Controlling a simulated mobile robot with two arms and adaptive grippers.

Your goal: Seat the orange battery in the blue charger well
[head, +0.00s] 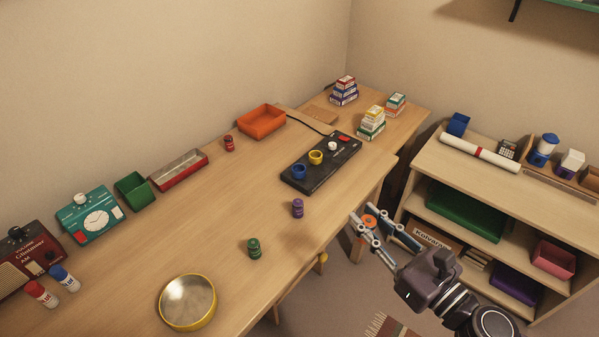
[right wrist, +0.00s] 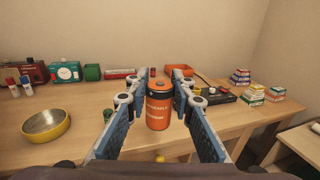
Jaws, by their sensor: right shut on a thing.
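The orange battery (right wrist: 158,108) stands upright between the fingers of my right gripper (right wrist: 158,100), which is shut on it. In the head view the orange battery (head: 370,221) shows as a small orange top between the right gripper's fingertips (head: 376,226), off the desk's front edge. The blue charger well (head: 299,172) is at the near left end of the black charger (head: 325,166). Its opening looks empty. The gripper is to the right of and nearer than the charger, apart from it. My left gripper is in neither view.
A purple battery (head: 297,208), a green battery (head: 254,248) and a red battery (head: 229,143) stand on the desk. A yellow-rimmed round dish (head: 188,302) lies near the front. A shelf unit (head: 480,170) stands at right.

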